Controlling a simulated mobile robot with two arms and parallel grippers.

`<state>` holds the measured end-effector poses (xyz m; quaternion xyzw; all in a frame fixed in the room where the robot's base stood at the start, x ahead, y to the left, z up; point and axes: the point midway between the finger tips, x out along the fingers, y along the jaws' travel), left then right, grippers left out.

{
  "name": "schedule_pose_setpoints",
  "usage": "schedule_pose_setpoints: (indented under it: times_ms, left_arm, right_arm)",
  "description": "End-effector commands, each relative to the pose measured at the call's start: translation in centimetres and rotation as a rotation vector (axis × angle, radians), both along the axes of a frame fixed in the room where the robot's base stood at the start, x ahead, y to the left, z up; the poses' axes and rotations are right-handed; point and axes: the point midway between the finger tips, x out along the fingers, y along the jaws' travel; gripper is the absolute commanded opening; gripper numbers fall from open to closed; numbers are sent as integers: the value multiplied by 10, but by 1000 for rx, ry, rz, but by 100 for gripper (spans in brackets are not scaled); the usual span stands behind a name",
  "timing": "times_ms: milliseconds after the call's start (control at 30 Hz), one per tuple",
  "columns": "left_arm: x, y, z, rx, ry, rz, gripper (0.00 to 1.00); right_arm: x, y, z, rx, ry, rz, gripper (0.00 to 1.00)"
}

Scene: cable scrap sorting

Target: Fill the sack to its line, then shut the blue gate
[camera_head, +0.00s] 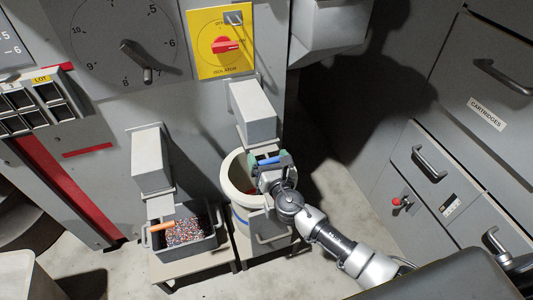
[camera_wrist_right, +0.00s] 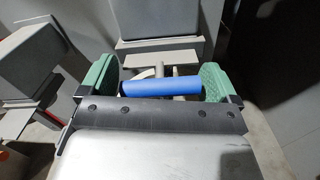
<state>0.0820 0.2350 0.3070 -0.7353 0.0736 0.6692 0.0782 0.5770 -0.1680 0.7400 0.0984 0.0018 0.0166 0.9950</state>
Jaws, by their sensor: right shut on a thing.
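My right gripper (camera_head: 268,160) is shut on the blue gate handle (camera_head: 267,161), below the right-hand grey chute (camera_head: 252,111). In the right wrist view the blue handle (camera_wrist_right: 160,87) lies crosswise between the green finger pads of my right gripper (camera_wrist_right: 160,84). A pale, round-mouthed sack (camera_head: 230,182) stands under that chute, with a blue line (camera_head: 240,219) around its side. A little reddish material shows inside, but my gripper and arm hide much of the mouth, so its fill level is unclear. My left gripper is out of view.
A grey bin (camera_head: 186,247) of mixed coloured granules stands left of the sack, under another chute (camera_head: 152,160) with an orange handle (camera_head: 161,227). A yellow isolator panel (camera_head: 222,63) is on the wall behind. Grey drawers (camera_head: 430,150) stand at the right.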

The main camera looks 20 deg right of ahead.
Motion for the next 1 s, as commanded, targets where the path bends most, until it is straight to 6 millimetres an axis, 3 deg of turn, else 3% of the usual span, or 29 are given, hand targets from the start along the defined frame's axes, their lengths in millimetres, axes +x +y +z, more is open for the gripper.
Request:
schedule_pose_setpoints:
  times_ms: [133,167,200,567,1000]
  left_arm:
    - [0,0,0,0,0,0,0]
    - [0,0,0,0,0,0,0]
    - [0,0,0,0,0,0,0]
    - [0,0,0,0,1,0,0]
    - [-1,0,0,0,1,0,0]
  right_arm:
    - [1,1,0,0,-1,3,49]
    - [1,1,0,0,-1,3,93]
    - [1,1,0,0,-1,3,99]
    - [-9,0,0,-1,0,2,100]
    - [-90,-3,-1,0,1,3,100]
